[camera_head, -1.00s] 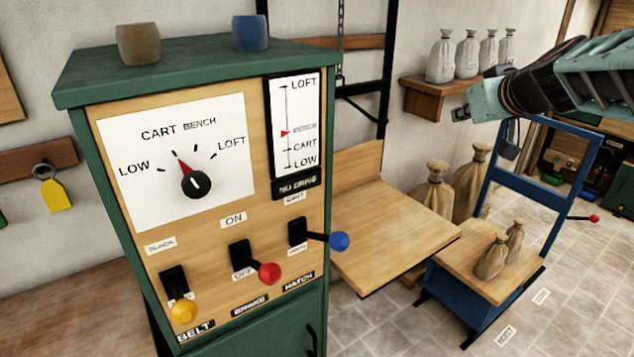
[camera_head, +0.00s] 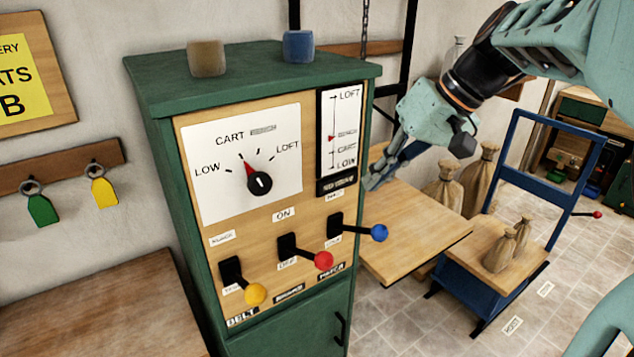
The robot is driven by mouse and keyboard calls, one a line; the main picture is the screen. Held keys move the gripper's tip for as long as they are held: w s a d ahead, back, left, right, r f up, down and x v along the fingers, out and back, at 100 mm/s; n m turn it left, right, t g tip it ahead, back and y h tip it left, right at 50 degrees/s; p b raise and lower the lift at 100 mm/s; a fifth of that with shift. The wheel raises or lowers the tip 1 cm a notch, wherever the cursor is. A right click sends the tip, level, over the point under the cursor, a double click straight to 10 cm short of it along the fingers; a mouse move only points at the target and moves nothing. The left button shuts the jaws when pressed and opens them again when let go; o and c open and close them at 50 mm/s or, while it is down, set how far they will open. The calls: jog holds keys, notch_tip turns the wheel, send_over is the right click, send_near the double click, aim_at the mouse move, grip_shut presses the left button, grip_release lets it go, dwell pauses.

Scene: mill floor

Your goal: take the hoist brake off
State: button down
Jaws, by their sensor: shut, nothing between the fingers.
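The green control cabinet (camera_head: 163,140) stands at the middle left. The brake lever is the middle one, with a red knob (camera_head: 323,260); it points down and out, near the lower label that seems to read OFF, with ON above. The belt lever has a yellow knob (camera_head: 255,294), the hatch lever a blue knob (camera_head: 379,233). A dial (camera_head: 259,182) has its red pointer near CART, and a gauge (camera_head: 338,125) marks the level. My gripper (camera_head: 372,184) is shut and empty, right of the gauge, above and right of the red knob and apart from it.
A hoist board (camera_head: 420,240) juts out behind the cabinet's right side. A blue cart (camera_head: 470,285) with two small sacks stands farther right. The space before the levers is clear.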

jog(key=shift+s+a+g, duration=0.4)
jog(key=shift+s+a, duration=0.15)
jog(key=shift+s, duration=0.3)
jog(key=s+x, duration=0.2)
jog(key=x, duration=1)
jog(key=shift+s+f+p, duration=0.25)
jog(key=shift+f+p, duration=0.15)
jog(key=shift+f, duration=0.35)
jog(key=shift+d+f+b, duration=0.15)
jog(key=shift+b, duration=0.15)
